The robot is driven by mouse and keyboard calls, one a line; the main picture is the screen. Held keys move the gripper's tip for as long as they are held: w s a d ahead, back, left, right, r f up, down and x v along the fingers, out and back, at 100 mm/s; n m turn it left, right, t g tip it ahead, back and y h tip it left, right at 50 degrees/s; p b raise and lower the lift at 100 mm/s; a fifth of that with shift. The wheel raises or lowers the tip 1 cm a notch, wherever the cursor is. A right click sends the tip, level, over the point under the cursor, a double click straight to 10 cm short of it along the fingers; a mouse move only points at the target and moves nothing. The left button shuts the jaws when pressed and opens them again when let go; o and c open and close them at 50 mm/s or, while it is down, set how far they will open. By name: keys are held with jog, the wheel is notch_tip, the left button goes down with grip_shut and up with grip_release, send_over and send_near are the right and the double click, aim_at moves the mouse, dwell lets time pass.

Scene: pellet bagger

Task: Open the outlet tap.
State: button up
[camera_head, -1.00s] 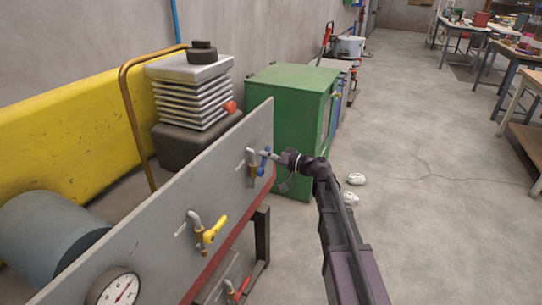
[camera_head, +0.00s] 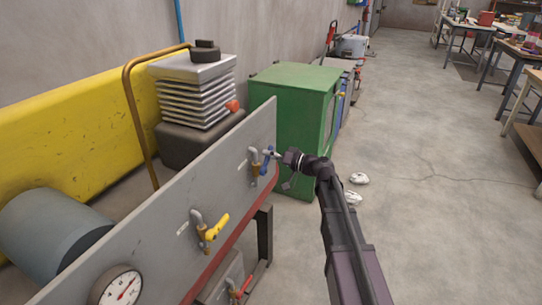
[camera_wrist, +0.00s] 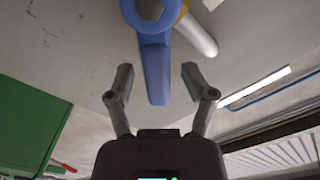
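A tilted grey panel (camera_head: 150,232) carries several taps. The tap with the blue lever (camera_head: 266,161) is at its far right end, and a tap with a yellow lever (camera_head: 215,227) is nearer me. The labels are too small to read, so I cannot tell which is the outlet tap. My gripper (camera_head: 279,155) is just right of the blue lever. In the wrist view my gripper (camera_wrist: 158,72) is open, with the blue lever (camera_wrist: 155,75) reaching down between its two fingers. A gap shows on each side, and I see no clear contact.
A red-levered tap (camera_head: 238,289) sits below the panel, and a pressure gauge (camera_head: 118,289) is at its near end. A green cabinet (camera_head: 290,115) stands close behind my gripper. Two white objects (camera_head: 358,179) lie on the floor to the right, where the floor is mostly clear.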

jog(key=shift+d, duration=0.1)
jog(key=v, duration=0.8)
dwell(0.4)
jog(key=c, duration=0.7)
jog(key=shift+w+f+m, duration=0.1)
jog(key=shift+w+m, duration=0.05)
jog(key=shift+m, duration=0.15)
grip_shut()
jog(key=w+d+f+m+g+y+b, duration=0.2)
jog(key=w+d+f+m+b, duration=0.3)
jog(key=m+b, duration=0.4)
jog(key=shift+d+f+m+y+b, duration=0.35)
jog(key=shift+f+m+y, duration=0.2)
jog(key=shift+m, duration=2.65)
